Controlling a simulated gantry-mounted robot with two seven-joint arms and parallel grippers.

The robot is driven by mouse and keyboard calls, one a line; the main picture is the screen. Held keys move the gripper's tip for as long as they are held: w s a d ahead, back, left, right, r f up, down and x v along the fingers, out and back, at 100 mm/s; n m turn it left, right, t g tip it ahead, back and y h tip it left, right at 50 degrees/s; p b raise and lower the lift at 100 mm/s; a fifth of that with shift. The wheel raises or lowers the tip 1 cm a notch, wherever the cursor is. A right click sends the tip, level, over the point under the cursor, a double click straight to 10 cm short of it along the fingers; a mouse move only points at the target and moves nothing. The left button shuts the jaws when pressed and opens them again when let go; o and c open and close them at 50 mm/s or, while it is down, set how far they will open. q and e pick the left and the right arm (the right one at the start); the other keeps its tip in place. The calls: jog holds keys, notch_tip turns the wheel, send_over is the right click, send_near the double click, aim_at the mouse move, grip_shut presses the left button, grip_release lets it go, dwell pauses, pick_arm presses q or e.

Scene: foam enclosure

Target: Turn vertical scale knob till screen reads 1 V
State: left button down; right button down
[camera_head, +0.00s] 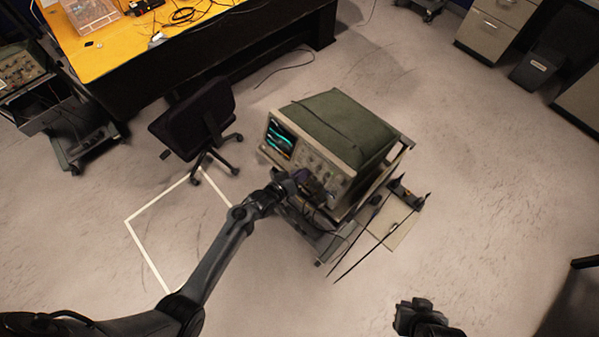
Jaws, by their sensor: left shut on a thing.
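The oscilloscope (345,172) stands on a cart in the middle of the head view, with a green cover on top. Its screen (280,139) is lit with a cyan trace; its readout is too small to read. The front panel (322,168) carries several small knobs. My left gripper (298,180) is at the lower part of this panel and is shut on a knob there, which it hides. I cannot tell which knob it is. My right gripper (412,312) is away from the oscilloscope, low in the view; its fingers do not show clearly.
The cart (400,222) has cables and thin dark rods at its lower right. A black chair (198,118) stands to the left, near a yellow-topped bench (105,52). White tape (150,262) marks the floor.

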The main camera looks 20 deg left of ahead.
pick_arm(q)
jog(key=shift+n, duration=0.3)
dwell(0.4)
jog(key=c, duration=1.2)
grip_release()
jog(key=shift+c, duration=0.2)
jog(key=v, duration=1)
jog(key=shift+s+r, duration=0.25)
jog(key=shift+s, duration=0.1)
jog(key=shift+s+p, duration=0.1)
jog(key=shift+p, duration=0.25)
